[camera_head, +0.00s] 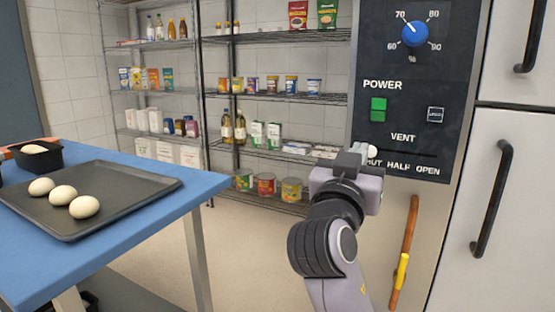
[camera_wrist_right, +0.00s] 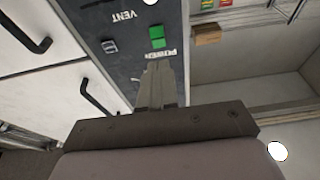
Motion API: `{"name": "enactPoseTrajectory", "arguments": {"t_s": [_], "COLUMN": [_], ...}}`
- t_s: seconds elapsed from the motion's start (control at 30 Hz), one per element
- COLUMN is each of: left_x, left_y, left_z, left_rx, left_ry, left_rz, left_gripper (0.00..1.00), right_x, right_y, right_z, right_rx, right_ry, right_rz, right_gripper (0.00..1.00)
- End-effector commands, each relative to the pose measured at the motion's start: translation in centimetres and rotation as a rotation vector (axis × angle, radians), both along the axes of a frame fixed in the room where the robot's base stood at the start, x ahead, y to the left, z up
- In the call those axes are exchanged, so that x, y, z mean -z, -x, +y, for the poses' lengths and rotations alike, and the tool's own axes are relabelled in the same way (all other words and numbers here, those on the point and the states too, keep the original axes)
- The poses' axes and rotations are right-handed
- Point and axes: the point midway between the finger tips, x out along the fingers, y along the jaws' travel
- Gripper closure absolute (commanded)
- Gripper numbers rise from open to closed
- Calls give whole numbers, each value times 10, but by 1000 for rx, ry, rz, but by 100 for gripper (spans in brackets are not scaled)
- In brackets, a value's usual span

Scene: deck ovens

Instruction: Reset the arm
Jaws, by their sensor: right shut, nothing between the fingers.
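My right gripper (camera_head: 362,150) is raised in front of the oven's control panel (camera_head: 412,100), close to the vent control, whose "SHUT" label it partly covers. In the right wrist view the gripper (camera_wrist_right: 158,68) has its fingers together with nothing between them. The fingertips show near the word "POWER" and the green power button (camera_wrist_right: 157,37), which also shows in the head view (camera_head: 378,109). I cannot tell whether the gripper touches the panel. My left gripper is not in view.
A blue table (camera_head: 150,221) at left bears a dark tray (camera_head: 120,184) with several dough balls and a black loaf pan (camera_head: 38,158). Wire shelves (camera_head: 280,97) with groceries stand behind. An orange-brown handle (camera_head: 404,255) and white doors (camera_head: 510,190) are at right. Floor between is clear.

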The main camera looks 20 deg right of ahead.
Motion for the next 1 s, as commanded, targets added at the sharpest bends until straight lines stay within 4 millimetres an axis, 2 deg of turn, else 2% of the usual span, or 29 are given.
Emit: {"name": "enactPoseTrajectory", "arguments": {"t_s": [0.17,0.27,0.37,0.43,0.57,0.6,0.67,0.8,0.9,1.0], "left_x": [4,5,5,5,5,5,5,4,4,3], "left_y": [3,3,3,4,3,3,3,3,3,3], "left_z": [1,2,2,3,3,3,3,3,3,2], "left_rx": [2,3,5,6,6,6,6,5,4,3], "left_ry": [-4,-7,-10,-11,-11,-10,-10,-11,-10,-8], "left_rz": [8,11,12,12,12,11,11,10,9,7], "left_gripper": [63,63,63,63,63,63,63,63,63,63], "right_x": [8,34,82,124,202,226,261,335,379,412], "right_y": [-3,-14,-27,-33,-30,-26,-16,20,53,88], "right_z": [1,7,19,29,51,58,68,90,103,114], "right_rx": [-15,-69,-172,-262,-435,-486,-562,-728,-831,-912], "right_ry": [6,26,53,67,71,66,51,-7,-67,-136], "right_rz": [23,94,213,308,464,506,567,685,749,795], "right_gripper": [100,100,100,100,100,100,100,100,100,100]}}
